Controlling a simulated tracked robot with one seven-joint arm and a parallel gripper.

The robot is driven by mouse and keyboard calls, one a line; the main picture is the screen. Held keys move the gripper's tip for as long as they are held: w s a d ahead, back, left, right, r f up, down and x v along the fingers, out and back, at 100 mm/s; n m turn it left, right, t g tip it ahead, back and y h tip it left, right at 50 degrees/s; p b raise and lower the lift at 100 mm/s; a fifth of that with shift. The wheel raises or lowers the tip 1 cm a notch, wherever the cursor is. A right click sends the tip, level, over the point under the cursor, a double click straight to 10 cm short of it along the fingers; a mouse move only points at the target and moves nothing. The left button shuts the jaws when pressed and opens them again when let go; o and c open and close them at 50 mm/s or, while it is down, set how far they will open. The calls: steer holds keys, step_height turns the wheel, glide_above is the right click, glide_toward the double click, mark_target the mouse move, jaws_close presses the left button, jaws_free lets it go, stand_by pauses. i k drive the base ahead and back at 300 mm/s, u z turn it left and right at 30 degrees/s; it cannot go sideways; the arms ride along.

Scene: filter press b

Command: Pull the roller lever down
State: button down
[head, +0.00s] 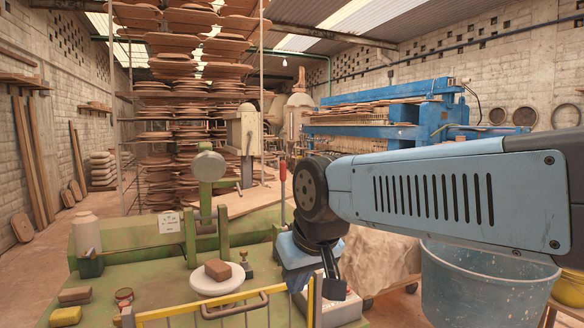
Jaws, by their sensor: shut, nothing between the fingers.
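A lever with a red grip (283,172) stands upright just left of my arm's dark wrist joint; its lower end is hidden behind my arm. I take it for the roller lever, though the roller is not clear from here. A green machine arm with a round grey head (208,166) rises from the green bench (160,285) to the left. My gripper (335,288) hangs below the wrist, pointing down, right of the lever and apart from its grip. Its dark fingers are shut with nothing visible between them.
A white round plate (203,284) with a brown block (217,269) sits on the bench. A yellow rail (172,311) edges the bench front. A blue bucket (470,290) stands at right. A beige jar (86,232), brown block and yellow sponge (66,316) are at left.

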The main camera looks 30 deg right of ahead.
mark_target(283, 164)
steer(key=z, duration=0.6)
steer(key=k, duration=0.75)
steer(key=z, duration=0.85)
steer(key=k, duration=0.45)
steer(key=z, duration=0.5)
steer(key=i, duration=3.15)
steer(key=u, duration=0.9)
steer(key=i, duration=1)
steer(key=u, duration=1.05)
steer(key=i, duration=0.75)
steer(key=u, duration=0.4)
steer(key=k, duration=0.2)
steer(key=u, duration=0.05)
